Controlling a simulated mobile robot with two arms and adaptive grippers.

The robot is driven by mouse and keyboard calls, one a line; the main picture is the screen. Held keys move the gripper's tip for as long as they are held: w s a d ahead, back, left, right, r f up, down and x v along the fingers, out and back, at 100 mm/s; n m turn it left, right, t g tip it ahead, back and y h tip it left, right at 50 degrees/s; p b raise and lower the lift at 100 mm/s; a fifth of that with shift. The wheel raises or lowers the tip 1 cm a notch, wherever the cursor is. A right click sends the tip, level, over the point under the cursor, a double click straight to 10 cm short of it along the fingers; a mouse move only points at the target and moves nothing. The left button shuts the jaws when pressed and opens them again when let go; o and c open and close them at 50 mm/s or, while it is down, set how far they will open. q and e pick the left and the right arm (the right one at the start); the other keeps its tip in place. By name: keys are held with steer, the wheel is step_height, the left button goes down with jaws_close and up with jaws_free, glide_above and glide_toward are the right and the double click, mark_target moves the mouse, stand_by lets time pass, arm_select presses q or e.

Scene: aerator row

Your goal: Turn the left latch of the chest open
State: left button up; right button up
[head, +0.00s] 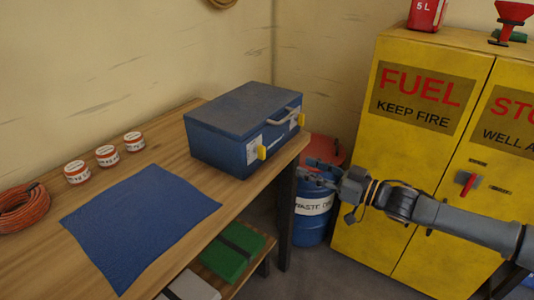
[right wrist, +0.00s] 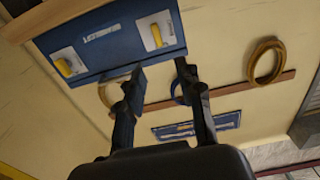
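The blue chest (head: 225,140) stands shut on the wooden bench, with a grey handle (head: 284,115) on its front. Its left latch (head: 262,152) is a yellow tab on a pale plate; the right latch (head: 301,119) is similar. Both yellow tabs also show on the chest (right wrist: 108,55) in the right wrist view, which looks roughly upside down. My right gripper (head: 322,172) is right of the chest in the head view, apart from both latches. In the right wrist view its fingers (right wrist: 160,80) are spread with nothing between them. My left gripper is not in view.
The bench (head: 225,210) carries a blue cloth (head: 140,222), several small tins (head: 107,155) and a coiled orange hose (head: 22,208). A blue drum (head: 312,225) with a red lid stands behind my right gripper. A yellow fuel cabinet (head: 400,150) fills the right side.

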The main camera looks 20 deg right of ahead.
mark_target(265, 151)
steer(key=p+x, duration=0.2)
steer(key=x, duration=1.1)
steer(key=shift+d, duration=0.1)
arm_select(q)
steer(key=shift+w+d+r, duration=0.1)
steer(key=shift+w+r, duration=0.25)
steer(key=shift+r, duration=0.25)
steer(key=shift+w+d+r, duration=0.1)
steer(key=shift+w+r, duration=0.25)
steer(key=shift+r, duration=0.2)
arm_select(e)
steer(key=shift+w+a, duration=0.2)
steer(key=shift+w, duration=0.15)
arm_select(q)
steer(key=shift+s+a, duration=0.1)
arm_select(e)
jaws_close()
